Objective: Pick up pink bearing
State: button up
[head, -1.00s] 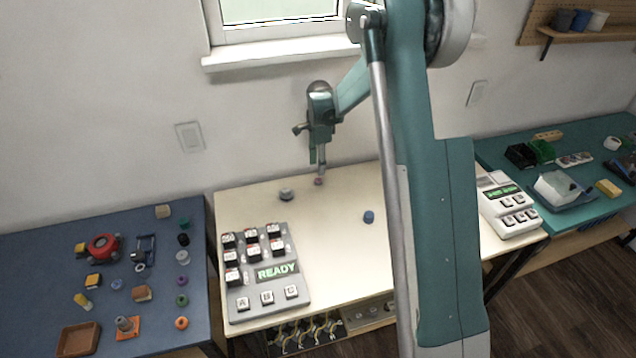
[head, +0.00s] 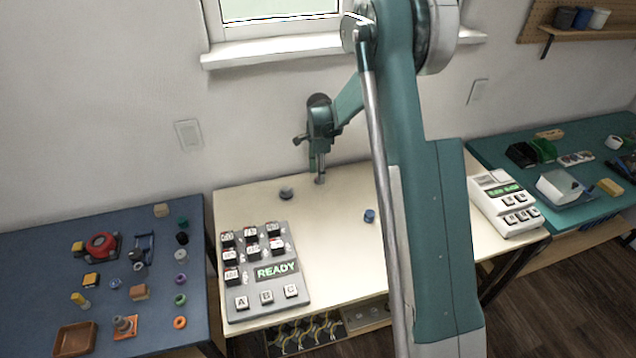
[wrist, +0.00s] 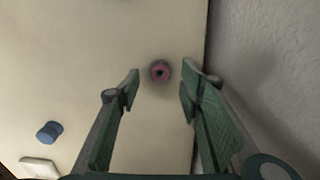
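In the head view my gripper (head: 318,175) points down near the table's back edge.
A blue cylinder (head: 369,216) and a grey round part (head: 286,193) stand on the cream table (head: 340,260). A grey keypad reading READY (head: 265,270) lies at front left. The table between is clear.

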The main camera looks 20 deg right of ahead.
jog(key=shift+f, duration=0.9)
jog(key=c, duration=1)
